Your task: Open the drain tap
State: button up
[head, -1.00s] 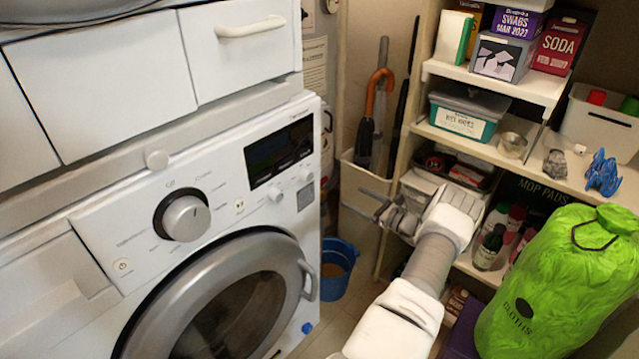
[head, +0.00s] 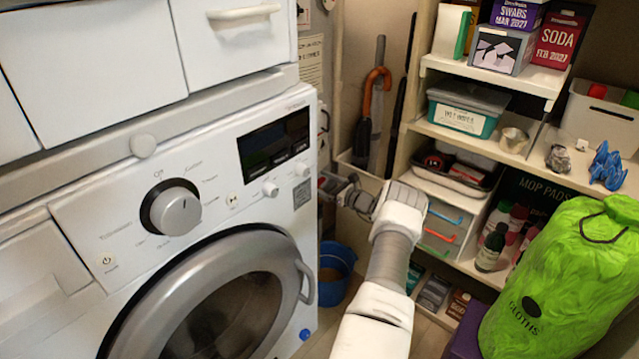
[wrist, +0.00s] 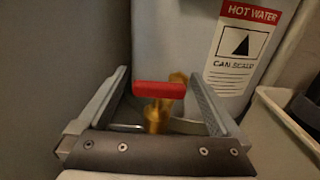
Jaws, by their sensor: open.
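The drain tap shows in the wrist view, with a red bar handle (wrist: 158,90) lying crosswise over a brass body (wrist: 155,117). It sits at the foot of a grey tank (wrist: 180,40) with a hot water warning label (wrist: 243,45). My gripper (wrist: 157,74) is open, its fingers on either side of the red handle. The handle appears between them, with gaps on both sides; contact is not visible. In the head view my gripper (head: 338,188) is beside the washing machine's right edge; the tap is hidden there.
The washing machine (head: 70,245) fills the left. Shelves (head: 470,150) with boxes and a green cloths bag (head: 570,270) stand at the right. A blue bucket (head: 335,270) is on the floor below my gripper. A pale bin (wrist: 275,120) is at the right in the wrist view.

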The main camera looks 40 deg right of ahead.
jog(key=c, duration=1.2)
jog(key=shift+y, duration=0.4)
jog(key=shift+c, duration=0.2)
jog(key=shift+d+r+n+g+y, duration=0.1)
jog(key=shift+n+g+y, duration=0.3)
jog(key=shift+n+y, duration=1)
jog(key=o, duration=1.2)
jog(key=shift+o, duration=0.2)
jog(key=p+v, duration=0.1)
jog(key=v, duration=0.6)
jog(key=shift+s+p, duration=0.25)
jog(key=shift+p, duration=0.1)
